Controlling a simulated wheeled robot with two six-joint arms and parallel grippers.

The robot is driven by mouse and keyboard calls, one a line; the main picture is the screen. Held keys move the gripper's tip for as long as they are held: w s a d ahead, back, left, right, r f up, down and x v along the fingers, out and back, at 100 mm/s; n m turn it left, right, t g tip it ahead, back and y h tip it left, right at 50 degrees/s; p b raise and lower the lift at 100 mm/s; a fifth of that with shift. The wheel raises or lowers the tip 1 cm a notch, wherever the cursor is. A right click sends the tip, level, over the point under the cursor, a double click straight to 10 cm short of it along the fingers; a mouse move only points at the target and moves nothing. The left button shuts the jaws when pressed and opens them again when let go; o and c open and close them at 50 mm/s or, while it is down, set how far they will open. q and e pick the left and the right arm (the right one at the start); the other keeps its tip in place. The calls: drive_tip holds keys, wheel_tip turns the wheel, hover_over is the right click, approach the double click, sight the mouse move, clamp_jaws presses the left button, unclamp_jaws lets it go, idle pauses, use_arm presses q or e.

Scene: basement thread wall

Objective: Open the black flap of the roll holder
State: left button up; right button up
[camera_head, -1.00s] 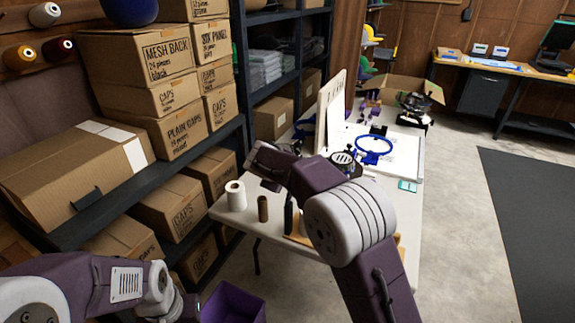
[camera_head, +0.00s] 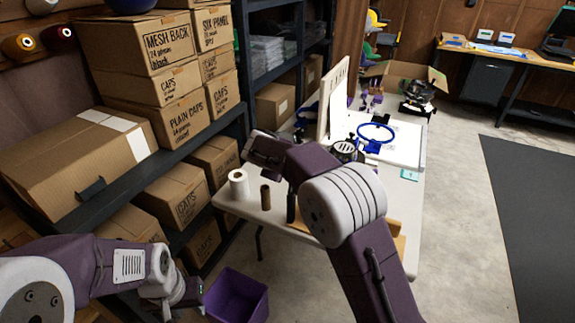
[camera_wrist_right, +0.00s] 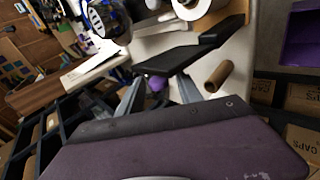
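In the right wrist view a black flat piece (camera_wrist_right: 180,60), which looks like the flap, lies just beyond my right gripper (camera_wrist_right: 158,92). The gripper's two grey fingers are apart, with nothing clearly held between them; contact with the black piece cannot be told. In the head view a narrow black upright part (camera_head: 291,207) stands by a wooden base (camera_head: 301,226), mostly hidden behind my right arm; this seems to be the roll holder. My right fingers are hidden there. My left gripper (camera_head: 186,293) hangs low at the left, its finger opening unclear.
A purple bin (camera_head: 236,296) is on the floor near my left gripper. Shelves of boxes (camera_head: 172,118) border the left; floor at right is clear.

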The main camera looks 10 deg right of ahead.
drive_tip(key=p+v, duration=0.1)
drive_tip(key=v, duration=0.8)
